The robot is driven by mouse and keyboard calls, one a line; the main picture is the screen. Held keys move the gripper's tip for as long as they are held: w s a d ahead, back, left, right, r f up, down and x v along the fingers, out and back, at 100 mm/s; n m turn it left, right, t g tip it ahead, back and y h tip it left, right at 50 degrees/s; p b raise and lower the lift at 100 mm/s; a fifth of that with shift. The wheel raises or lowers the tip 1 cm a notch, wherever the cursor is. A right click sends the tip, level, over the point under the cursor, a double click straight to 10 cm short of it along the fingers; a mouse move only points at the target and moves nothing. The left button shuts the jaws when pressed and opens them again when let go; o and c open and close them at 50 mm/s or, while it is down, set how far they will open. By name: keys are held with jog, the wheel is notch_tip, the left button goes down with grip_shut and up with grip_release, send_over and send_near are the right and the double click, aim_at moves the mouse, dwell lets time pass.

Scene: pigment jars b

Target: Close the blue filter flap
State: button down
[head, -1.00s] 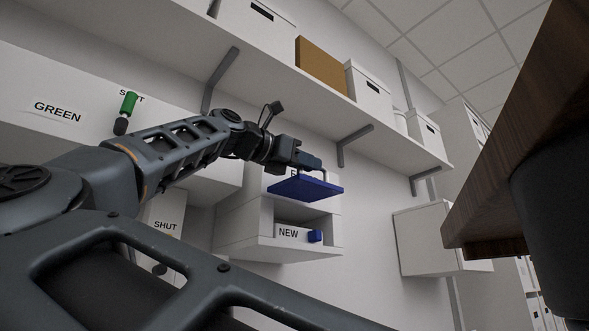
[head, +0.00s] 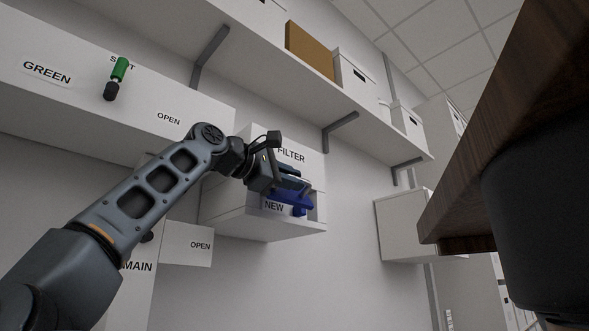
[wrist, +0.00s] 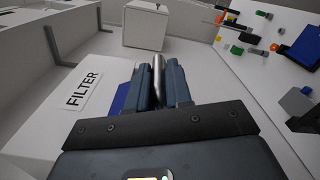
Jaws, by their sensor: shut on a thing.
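The blue filter flap (head: 284,195) hangs partly lowered across the opening of the white filter box (head: 262,226), below the FILTER label (head: 291,156). The NEW label (head: 274,206) inside still shows beneath it. My gripper (head: 301,186) is at the flap's front, covering part of it. In the wrist view, the fingers (wrist: 159,72) are shut on a silver bar (wrist: 158,75), which looks like the flap's handle. A blue strip of the flap (wrist: 121,97) shows left of the fingers. The flap's exact angle is hard to tell.
A shelf with boxes and a bracket (head: 341,138) runs above my gripper. A white cabinet (head: 398,230) stands to the right. A dark wooden edge (head: 470,165) fills the near right.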

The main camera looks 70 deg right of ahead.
aim_at(280, 191)
jog(key=w+f+m, duration=0.1)
jog(key=w+d+f+m, duration=0.1)
jog(key=m, duration=0.1)
jog(key=w+m, duration=0.1)
jog(key=shift+w+d+f+m, duration=0.1)
jog(key=shift+d+f+m, duration=0.25)
jog(key=shift+f+m, duration=0.05)
jog(key=shift+w+d+f, duration=0.3)
jog(key=shift+w+f, duration=0.05)
jog(key=shift+w, duration=0.15)
jog(key=c, duration=1.1)
grip_release()
jog(key=shift+f, duration=0.15)
jog(key=shift+b+v, duration=0.7)
jog(key=shift+v, duration=3.2)
jog(key=shift+s, duration=0.1)
